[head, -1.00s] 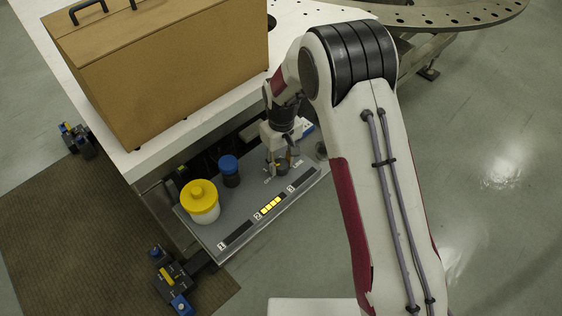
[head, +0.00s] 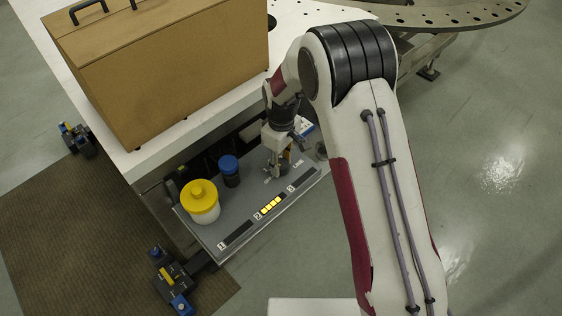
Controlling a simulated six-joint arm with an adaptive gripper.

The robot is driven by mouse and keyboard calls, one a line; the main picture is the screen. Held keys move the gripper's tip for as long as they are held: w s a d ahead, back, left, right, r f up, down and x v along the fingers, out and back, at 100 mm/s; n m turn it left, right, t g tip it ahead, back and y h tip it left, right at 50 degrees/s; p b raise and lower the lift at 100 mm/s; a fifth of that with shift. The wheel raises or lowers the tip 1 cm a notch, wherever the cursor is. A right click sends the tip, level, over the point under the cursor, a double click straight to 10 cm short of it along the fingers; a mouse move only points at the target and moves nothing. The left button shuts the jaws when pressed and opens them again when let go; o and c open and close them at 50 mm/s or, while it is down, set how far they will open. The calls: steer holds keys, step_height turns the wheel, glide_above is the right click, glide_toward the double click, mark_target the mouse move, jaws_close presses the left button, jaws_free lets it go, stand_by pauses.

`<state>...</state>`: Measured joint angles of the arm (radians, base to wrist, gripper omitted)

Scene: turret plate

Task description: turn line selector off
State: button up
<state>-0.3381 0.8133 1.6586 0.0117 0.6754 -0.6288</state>
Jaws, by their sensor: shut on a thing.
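The grey panel (head: 232,225) carries strips marked 1, 2 and 3; the strip at 2 is lit yellow (head: 270,206). My gripper (head: 280,170) points down at the panel's right part, beside the LINE label (head: 298,164). It is shut on a small part there, which I take to be the line selector; the fingers mostly hide it and its setting cannot be read.
A jar with a yellow lid (head: 200,202) and a dark jar with a blue lid (head: 229,170) stand on the panel left of my gripper. A large brown case (head: 175,75) sits on the white table (head: 150,165) behind. The floor at right is clear.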

mark_target(281, 163)
steer(key=o, duration=1.1)
step_height(281, 163, up, 12)
steer(key=shift+m, duration=0.4)
stand_by(0.6)
